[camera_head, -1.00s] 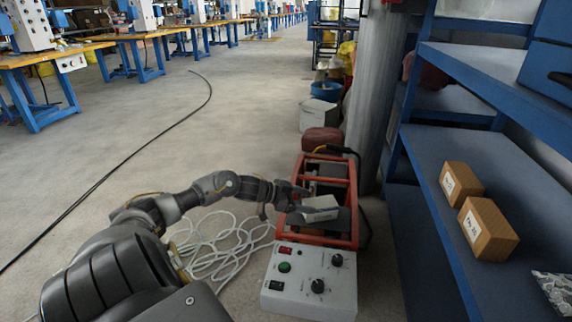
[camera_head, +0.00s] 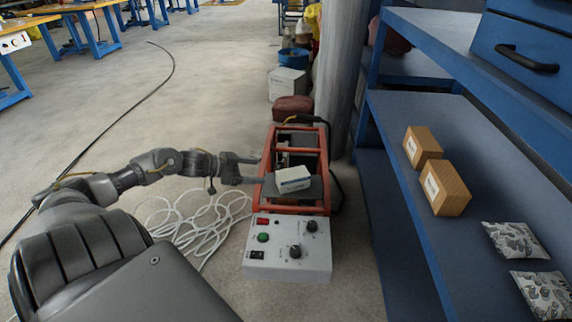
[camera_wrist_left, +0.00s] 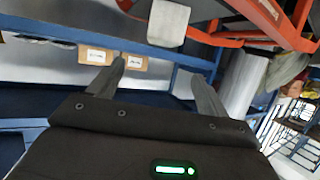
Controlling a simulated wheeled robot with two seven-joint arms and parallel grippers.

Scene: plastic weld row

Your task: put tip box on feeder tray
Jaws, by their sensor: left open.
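The tip box, a small white box with a blue-marked side (camera_head: 293,180), rests on the dark grey feeder tray (camera_head: 317,189) inside the red-framed machine. My left gripper (camera_head: 260,171) is just left of the box, its two fingers spread and pointing at it, with a gap between fingertips and box. In the left wrist view the open fingers (camera_wrist_left: 160,82) are empty, and the white box (camera_wrist_left: 168,22) shows beyond them near the top. My right gripper is not in view.
The red frame (camera_head: 268,165) surrounds the tray, with a white control box (camera_head: 287,252) in front. A blue shelf (camera_head: 400,205) at the right holds two cardboard boxes (camera_head: 444,188) and two patterned packets (camera_head: 515,240). White cable (camera_head: 190,222) lies coiled on the floor.

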